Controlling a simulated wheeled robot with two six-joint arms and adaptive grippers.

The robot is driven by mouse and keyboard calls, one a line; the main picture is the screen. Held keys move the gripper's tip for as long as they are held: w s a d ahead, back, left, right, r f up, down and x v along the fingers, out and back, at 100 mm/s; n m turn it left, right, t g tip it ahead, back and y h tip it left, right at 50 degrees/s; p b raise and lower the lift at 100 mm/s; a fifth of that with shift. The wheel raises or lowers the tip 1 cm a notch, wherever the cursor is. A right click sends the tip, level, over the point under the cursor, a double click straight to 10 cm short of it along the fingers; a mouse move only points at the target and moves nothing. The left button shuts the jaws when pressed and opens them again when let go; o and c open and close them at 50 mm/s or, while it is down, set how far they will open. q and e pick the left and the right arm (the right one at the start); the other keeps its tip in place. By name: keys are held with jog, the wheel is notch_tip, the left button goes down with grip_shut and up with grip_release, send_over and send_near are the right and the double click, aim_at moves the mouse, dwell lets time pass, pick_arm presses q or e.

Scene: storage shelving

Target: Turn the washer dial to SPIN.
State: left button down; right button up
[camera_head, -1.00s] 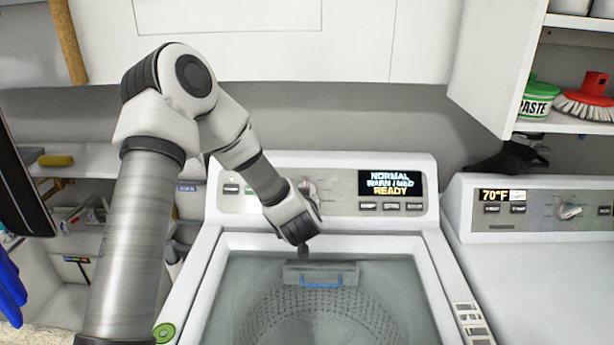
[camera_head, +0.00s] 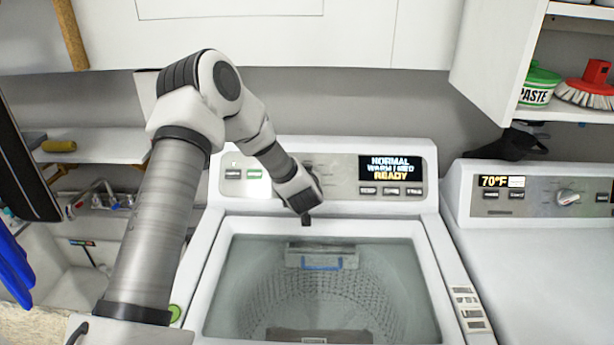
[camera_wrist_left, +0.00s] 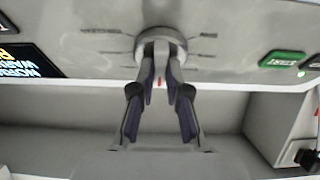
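The washer (camera_head: 240,215) has a grey control panel with a lit display (camera_head: 391,175) whose top line reads NORMAL and bottom line READY. The round washer dial (camera_wrist_left: 147,39) is at the top middle of the left wrist view, with printed settings around it too blurred to read. My left gripper (camera_wrist_left: 162,58) has its fingertips closed in on either side of the dial's raised grip. In the head view my left wrist (camera_head: 300,190) covers most of the dial, and the fingers are hidden. My right gripper is not in view.
The washer's glassy lid (camera_head: 255,275) lies below the panel. A second machine (camera_head: 530,255) with its own dial (camera_head: 568,198) stands at the right. White cabinets (camera_head: 270,35) hang above. A shelf at upper right holds a paste tub (camera_head: 537,88) and red brush (camera_head: 588,88).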

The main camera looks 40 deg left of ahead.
pick_arm(q)
jog(key=shift+n, duration=0.6)
jog(key=n, duration=0.2)
jog(key=n+g+y+b, duration=0.1)
jog(key=n, duration=0.1)
jog(key=shift+w+g, duration=0.1)
jog(key=shift+g, duration=0.2)
jog(key=n+g, duration=0.1)
jog(key=n, duration=0.2)
jog(key=shift+d, duration=0.1)
jog(key=n+g, duration=0.1)
jog(key=n, duration=0.2)
jog(key=shift+r+y, duration=0.1)
jog(key=shift+y, duration=0.2)
jog(key=n+g+p, duration=0.1)
jog(key=n, duration=0.3)
jog(key=shift+w+r, duration=0.1)
jog(key=n+g+h, duration=0.1)
jog(key=n, duration=0.3)
jog(key=shift+p, duration=0.4)
jog(key=n+g+h+p, duration=0.1)
jog(key=n, duration=0.2)
jog(key=shift+n+h, duration=0.5)
jog(key=shift+n, duration=1.1)
